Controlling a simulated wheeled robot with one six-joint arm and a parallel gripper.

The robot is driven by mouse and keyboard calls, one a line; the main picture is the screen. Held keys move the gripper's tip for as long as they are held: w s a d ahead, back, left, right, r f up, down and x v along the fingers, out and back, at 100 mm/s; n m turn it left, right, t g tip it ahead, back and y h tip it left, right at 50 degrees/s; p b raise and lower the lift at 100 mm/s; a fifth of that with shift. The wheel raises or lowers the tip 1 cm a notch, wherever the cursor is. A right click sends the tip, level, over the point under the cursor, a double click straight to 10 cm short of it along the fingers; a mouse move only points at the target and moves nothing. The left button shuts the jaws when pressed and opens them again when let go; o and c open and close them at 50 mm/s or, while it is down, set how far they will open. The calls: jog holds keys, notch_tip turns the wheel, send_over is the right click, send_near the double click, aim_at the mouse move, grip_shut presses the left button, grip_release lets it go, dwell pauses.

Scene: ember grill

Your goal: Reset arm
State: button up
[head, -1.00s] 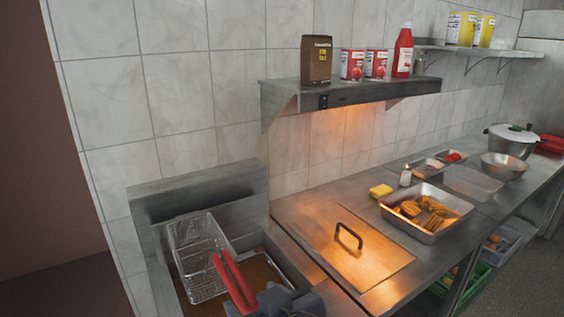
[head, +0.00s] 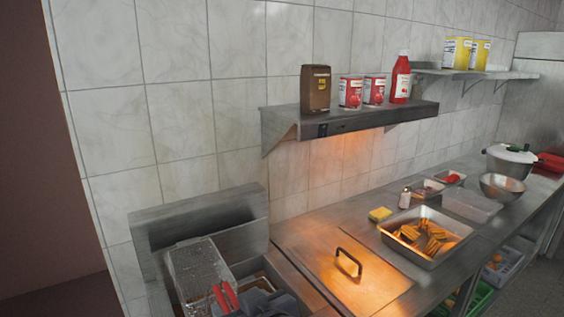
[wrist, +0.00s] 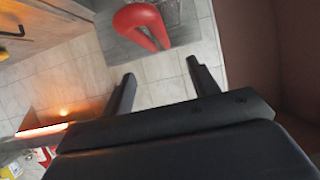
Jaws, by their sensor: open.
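My gripper (wrist: 161,68) is open in the wrist view, with its two dark fingers spread and nothing between them. Beyond the fingers is the tiled wall. A red looped handle (wrist: 140,18) shows at the top of the wrist view, apart from the fingers. In the head view, a dark grey part of my arm (head: 262,304) shows at the bottom edge, beside the red handle of the fryer basket. The wire fryer basket (head: 202,272) sits at the fryer at lower left. The fingertips cannot be made out in the head view.
A steel lid with a black handle (head: 348,262) lies on the counter right of the fryer. A steel pan of food (head: 413,254) stands beyond it, with a yellow sponge (head: 380,214) nearby. A wall shelf (head: 375,117) with cans and bottles overhangs the counter.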

jog(key=shift+n+g+y, duration=0.3)
jog(key=shift+y, duration=0.1)
jog(key=shift+s+d+r, duration=0.1)
jog(key=shift+s+r, duration=0.05)
jog(key=shift+s, duration=0.9)
jog(key=shift+s+r, duration=0.15)
jog(key=shift+s, duration=0.9)
jog(key=shift+d, duration=0.1)
